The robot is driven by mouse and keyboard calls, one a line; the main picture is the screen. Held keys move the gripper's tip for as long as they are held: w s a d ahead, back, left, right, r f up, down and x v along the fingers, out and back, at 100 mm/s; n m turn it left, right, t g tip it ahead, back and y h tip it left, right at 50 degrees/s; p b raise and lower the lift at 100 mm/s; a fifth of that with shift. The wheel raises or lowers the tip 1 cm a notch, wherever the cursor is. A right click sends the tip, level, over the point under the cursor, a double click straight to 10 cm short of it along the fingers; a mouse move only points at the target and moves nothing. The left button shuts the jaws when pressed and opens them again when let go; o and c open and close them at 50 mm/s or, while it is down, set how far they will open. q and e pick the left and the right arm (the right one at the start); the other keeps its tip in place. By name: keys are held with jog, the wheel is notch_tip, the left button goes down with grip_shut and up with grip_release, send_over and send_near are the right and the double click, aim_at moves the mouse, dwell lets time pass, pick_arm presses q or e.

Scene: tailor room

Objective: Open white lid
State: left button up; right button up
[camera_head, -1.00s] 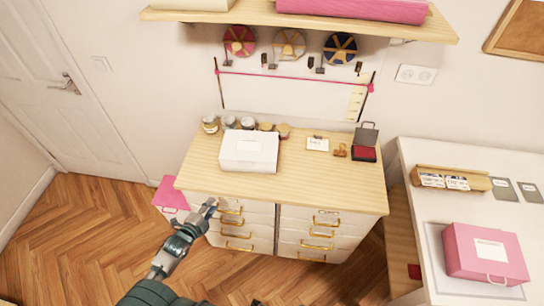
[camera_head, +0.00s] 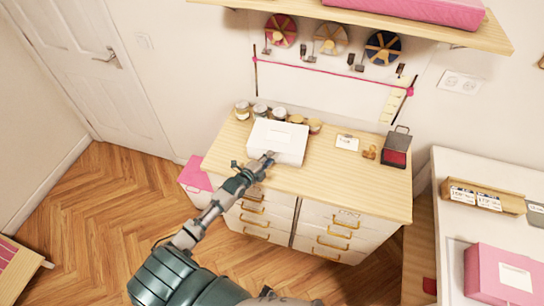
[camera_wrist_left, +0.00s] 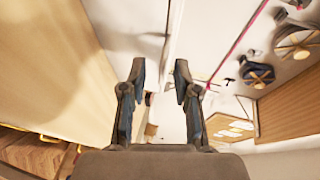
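The white box with its white lid (camera_head: 278,141) sits on the wooden top of the drawer cabinet (camera_head: 360,188) in the head view. A small label shows on the lid, and the lid looks shut. My left gripper (camera_head: 268,157) is at the box's front edge, overlapping it in the picture; I cannot tell whether it touches. In the left wrist view my left gripper (camera_wrist_left: 160,72) has its two fingers apart with nothing held between them. A pale surface lies beyond the fingers there. My right gripper cannot be made out.
Several jars (camera_head: 261,110) stand behind the box. A note card (camera_head: 347,143), a small brown item (camera_head: 370,153) and a dark case (camera_head: 396,147) stand to its right. A pink box (camera_head: 498,274) is on the white table at right. A shelf (camera_head: 350,27) overhangs the back.

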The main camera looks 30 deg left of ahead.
pick_arm(q)
jog(key=shift+x, duration=1.1)
jog(key=shift+d, duration=0.15)
pick_arm(e)
jog(key=shift+d+f, duration=0.1)
pick_arm(q)
jog(key=shift+r, duration=0.1)
jog(key=shift+c, duration=0.3)
jog(key=shift+s, duration=0.1)
grip_shut()
pick_arm(e)
jog(key=shift+a, duration=0.25)
jog(key=shift+s, duration=0.1)
pick_arm(q)
jog(key=shift+r, duration=0.25)
pick_arm(e)
jog(key=shift+s, duration=0.5)
